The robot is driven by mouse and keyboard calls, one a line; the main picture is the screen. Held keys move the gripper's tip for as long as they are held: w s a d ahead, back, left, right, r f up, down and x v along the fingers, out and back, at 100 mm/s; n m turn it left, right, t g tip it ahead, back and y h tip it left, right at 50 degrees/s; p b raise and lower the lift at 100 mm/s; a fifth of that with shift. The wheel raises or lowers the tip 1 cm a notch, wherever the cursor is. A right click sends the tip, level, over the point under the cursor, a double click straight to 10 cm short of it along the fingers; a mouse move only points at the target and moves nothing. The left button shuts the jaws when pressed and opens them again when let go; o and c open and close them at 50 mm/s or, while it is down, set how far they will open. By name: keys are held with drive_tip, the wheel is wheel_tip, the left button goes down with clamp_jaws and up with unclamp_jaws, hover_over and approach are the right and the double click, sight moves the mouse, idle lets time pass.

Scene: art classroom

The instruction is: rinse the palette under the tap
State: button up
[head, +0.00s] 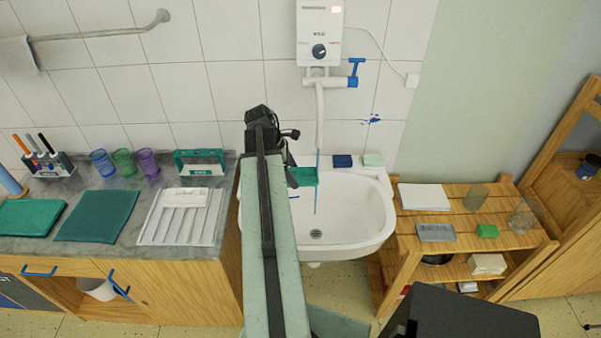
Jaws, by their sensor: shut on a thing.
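My gripper (289,165) is at the end of my arm, over the left part of the white sink (362,222). It is shut on a flat teal piece, which looks like the palette (304,177). The arm hides the palette's left part. The tap spout (320,105) hangs from the white water heater (320,35), with a blue lever (355,72) at its right. A thin blue water stream (316,196) runs from the spout into the basin, along the palette's right edge. I cannot tell whether it touches the palette.
A dark blue block (342,161) and a pale green block (373,160) lie on the sink's back rim. The left counter (125,245) holds cups, teal mats and a white tray (181,217). A wooden shelf (465,262) stands close at the right.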

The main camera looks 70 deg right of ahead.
drive_tip(key=shift+w+a, duration=0.7)
drive_tip(key=shift+a, duration=0.3)
drive_tip(key=shift+w+a, duration=0.7)
drive_tip(key=shift+a, duration=0.25)
drive_tip(key=w+a+r+p, duration=0.3)
drive_tip(key=a+r+p, duration=0.1)
idle(0.4)
drive_tip(key=shift+s, duration=0.15)
